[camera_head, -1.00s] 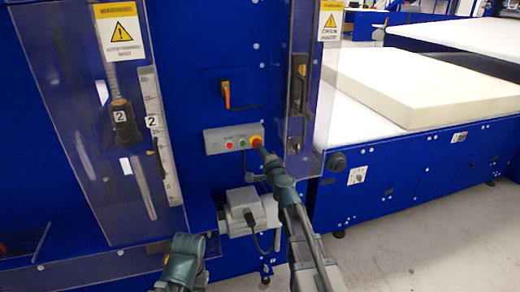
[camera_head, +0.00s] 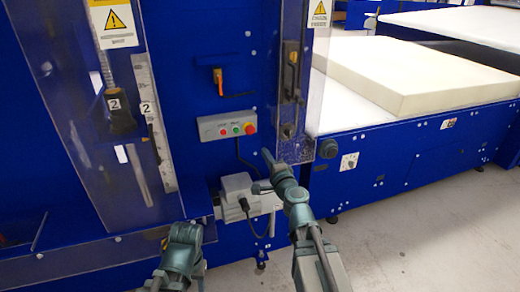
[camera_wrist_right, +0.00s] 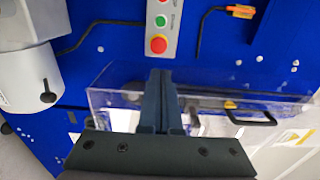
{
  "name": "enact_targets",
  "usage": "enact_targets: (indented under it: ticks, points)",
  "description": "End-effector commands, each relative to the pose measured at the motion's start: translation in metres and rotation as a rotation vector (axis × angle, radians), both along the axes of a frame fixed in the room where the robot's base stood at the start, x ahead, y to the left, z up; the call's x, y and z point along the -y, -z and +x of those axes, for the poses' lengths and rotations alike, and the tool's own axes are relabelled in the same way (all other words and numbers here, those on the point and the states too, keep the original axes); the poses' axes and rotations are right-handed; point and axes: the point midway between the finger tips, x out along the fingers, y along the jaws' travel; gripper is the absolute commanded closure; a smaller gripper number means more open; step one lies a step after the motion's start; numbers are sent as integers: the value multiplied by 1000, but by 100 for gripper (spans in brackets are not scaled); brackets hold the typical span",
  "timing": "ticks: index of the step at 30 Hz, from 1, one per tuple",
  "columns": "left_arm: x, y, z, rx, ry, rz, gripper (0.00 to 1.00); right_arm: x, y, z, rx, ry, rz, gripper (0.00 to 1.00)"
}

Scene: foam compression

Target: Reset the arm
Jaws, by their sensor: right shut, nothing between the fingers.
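My right arm comes up from the bottom middle in the head view. Its gripper (camera_head: 266,156) is in front of the blue machine, below and to the right of the grey control box (camera_head: 228,125), apart from it. In the right wrist view the right gripper's fingers (camera_wrist_right: 160,78) are together and hold nothing. The red button (camera_wrist_right: 158,45) is just beyond the fingertips there; it also shows in the head view (camera_head: 250,127). My left arm (camera_head: 183,255) shows at the bottom; its fingertips are not clearly seen.
A clear guard panel (camera_head: 305,135) hangs right of the control box. A grey plug housing (camera_head: 238,188) with a cable sits below it. A cream foam block (camera_head: 420,75) lies on the white-topped table to the right. The floor (camera_head: 430,235) at right is clear.

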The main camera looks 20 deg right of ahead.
Motion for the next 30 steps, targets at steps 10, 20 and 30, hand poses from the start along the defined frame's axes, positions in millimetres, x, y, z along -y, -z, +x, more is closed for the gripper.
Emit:
enact_targets:
  ticks: [10, 20, 30]
  points:
    - [0, -13, 0, 0, 0, 0, 50, -90, 7, -10, -52, -275, -230, 100]
    - [0, -43, 0, 0, 0, 0, 50, -238, 113, -131, -415, -1026, -920, 100]
    - [0, -62, 0, 0, 0, 0, 50, -191, 158, -243, -963, -1377, -1441, 100]
